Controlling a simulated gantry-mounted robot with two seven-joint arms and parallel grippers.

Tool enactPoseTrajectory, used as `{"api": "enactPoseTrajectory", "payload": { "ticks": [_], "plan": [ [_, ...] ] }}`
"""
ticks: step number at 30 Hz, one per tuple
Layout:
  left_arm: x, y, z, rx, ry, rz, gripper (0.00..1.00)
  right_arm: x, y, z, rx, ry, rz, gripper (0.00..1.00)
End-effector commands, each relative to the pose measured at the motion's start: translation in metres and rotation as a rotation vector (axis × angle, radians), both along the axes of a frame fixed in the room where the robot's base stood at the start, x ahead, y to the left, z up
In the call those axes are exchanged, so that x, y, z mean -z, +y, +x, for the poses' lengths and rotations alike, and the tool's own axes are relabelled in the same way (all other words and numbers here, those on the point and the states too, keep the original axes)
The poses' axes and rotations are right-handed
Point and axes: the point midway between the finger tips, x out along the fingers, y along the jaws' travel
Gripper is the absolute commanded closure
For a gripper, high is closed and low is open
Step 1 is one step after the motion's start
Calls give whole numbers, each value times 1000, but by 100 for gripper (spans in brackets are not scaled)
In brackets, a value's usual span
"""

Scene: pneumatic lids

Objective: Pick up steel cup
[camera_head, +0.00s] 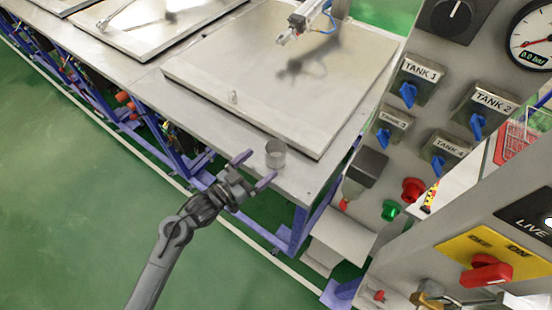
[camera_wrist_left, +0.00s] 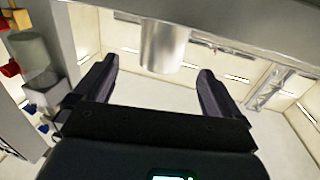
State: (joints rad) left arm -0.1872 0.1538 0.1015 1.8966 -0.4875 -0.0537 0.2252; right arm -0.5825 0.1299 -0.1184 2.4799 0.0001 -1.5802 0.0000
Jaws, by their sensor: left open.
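The steel cup (camera_head: 276,153) stands at the front edge of the metal table, near its right corner. My left gripper (camera_head: 254,169) is open just in front of the cup, with its fingers pointing toward it. In the left wrist view the cup (camera_wrist_left: 163,47) shows ahead of and between the two open fingers (camera_wrist_left: 158,84). The fingers appear empty, and I cannot tell whether they touch the cup. My right gripper is not seen in either view.
A large metal lid (camera_head: 215,75) lies on the table behind the cup. A control panel with blue valves (camera_head: 407,95), a gauge (camera_head: 535,40) and a red switch (camera_head: 487,272) stands at the right. Green floor (camera_head: 60,200) lies open in front.

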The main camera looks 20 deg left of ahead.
Motion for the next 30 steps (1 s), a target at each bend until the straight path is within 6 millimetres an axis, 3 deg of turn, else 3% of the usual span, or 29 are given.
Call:
{"api": "enactPoseTrajectory", "payload": {
  "ticks": [6,16,24,30],
  "plan": [
    [-1,-13,28,0,-1,-2,2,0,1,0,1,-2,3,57],
    [0,-21,47,0,-1,0,2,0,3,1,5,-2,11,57],
    [2,-35,78,0,0,-1,2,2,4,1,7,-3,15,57],
    [2,-39,87,0,1,1,2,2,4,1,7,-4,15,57]
  ]
}}
